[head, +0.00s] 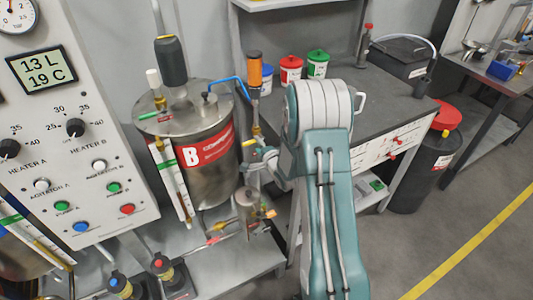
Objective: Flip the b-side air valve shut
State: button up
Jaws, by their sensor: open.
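The B tank (212,170) is a steel drum with a red label marked B, left of the arm. A blue air hose (228,79) runs from its lid to an upright line with an orange-topped fitting (255,72). A small yellow part on this line, seemingly the air valve handle (250,142), shows beside the tank's right side. My gripper (258,160) is open, close to the yellow part and just below it. It is small in view, and I cannot tell whether it touches the handle or which way the handle points.
A control panel (75,140) with knobs and buttons stands at left. Lower pipes and a brass fitting (245,200) sit under the gripper. A black drum (425,165) stands right; the floor there is clear.

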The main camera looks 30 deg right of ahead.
jog(key=s+r, duration=0.1)
jog(key=s, duration=0.7)
jog(key=shift+s+d+r, duration=0.15)
jog(key=shift+d+r, duration=0.05)
jog(key=shift+r, duration=0.1)
